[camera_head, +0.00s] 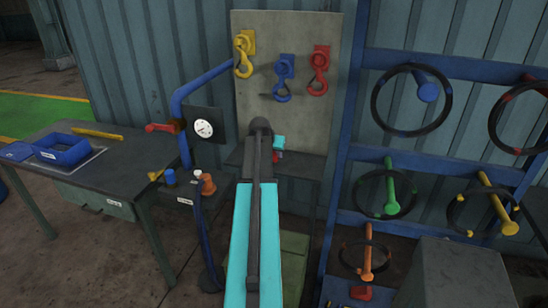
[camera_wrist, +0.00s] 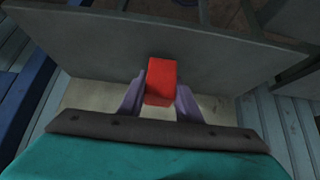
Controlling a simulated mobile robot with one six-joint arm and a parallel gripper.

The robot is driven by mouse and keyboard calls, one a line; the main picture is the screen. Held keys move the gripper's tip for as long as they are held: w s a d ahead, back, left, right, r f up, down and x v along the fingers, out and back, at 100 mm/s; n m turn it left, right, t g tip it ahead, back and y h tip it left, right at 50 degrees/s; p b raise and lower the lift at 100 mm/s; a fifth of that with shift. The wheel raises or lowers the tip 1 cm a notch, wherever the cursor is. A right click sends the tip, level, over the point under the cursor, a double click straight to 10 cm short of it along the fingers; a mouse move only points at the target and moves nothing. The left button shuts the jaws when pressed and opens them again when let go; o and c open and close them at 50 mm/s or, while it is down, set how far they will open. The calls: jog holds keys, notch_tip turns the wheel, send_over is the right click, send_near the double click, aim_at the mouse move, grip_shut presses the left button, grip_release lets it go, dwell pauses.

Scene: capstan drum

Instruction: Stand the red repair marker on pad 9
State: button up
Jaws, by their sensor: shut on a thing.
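My gripper (camera_wrist: 159,92) is shut on the red repair marker (camera_wrist: 160,76), a red block held between two purple-grey fingers in the wrist view. A grey surface lies behind and beyond the marker there; I cannot tell whether they touch. In the head view, my arm hides most of the gripper, and a small bit of red (camera_head: 278,157) shows beside my teal wrist, in front of the dark shelf (camera_head: 312,166) under the hook board. I cannot make out pad 9 or any pad number in either view.
The upright board (camera_head: 300,110) carries yellow, blue and red hooks. A blue pipe with a gauge (camera_head: 204,129) stands to the left, near a workbench (camera_head: 100,165) holding a blue tray (camera_head: 62,150). A blue rack (camera_head: 440,58) with several handwheels stands right. A grey box (camera_head: 455,270) is in front.

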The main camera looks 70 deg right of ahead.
jog(key=shift+r+b, duration=0.45)
jog(key=shift+r, duration=0.5)
jog(key=s+a+r+b, duration=0.1)
jog(key=s+a+b, duration=0.3)
jog(key=s+a, duration=0.6)
jog(key=shift+s+a+r, duration=0.25)
jog(key=shift+s+a, duration=0.05)
jog(key=shift+s, duration=0.75)
jog(key=w+a+n+t, duration=0.15)
jog(key=w+a, duration=0.25)
jog(key=w, duration=0.7)
jog(key=w+a+n+t, duration=0.1)
jog(key=w+a+n, duration=0.3)
jog(key=w, duration=0.8)
jog(key=w+a+f+n+t+y, duration=0.1)
jog(key=w+a+n+t+y, duration=0.15)
jog(key=w+a, duration=1.4)
jog(key=w+a+n+y, duration=0.1)
jog(key=w+a+n, duration=0.2)
jog(key=a, duration=1.1)
jog(key=w+a+n+t+y, duration=0.1)
jog(key=w+a+n+y, duration=0.1)
jog(key=w+a, duration=0.6)
jog(key=w+a+f+n+t+y, duration=0.1)
jog(key=w+a+n, duration=0.3)
jog(key=a, duration=1.8)
jog(key=shift+w+y, duration=0.65)
jog(key=shift+w, duration=0.5)
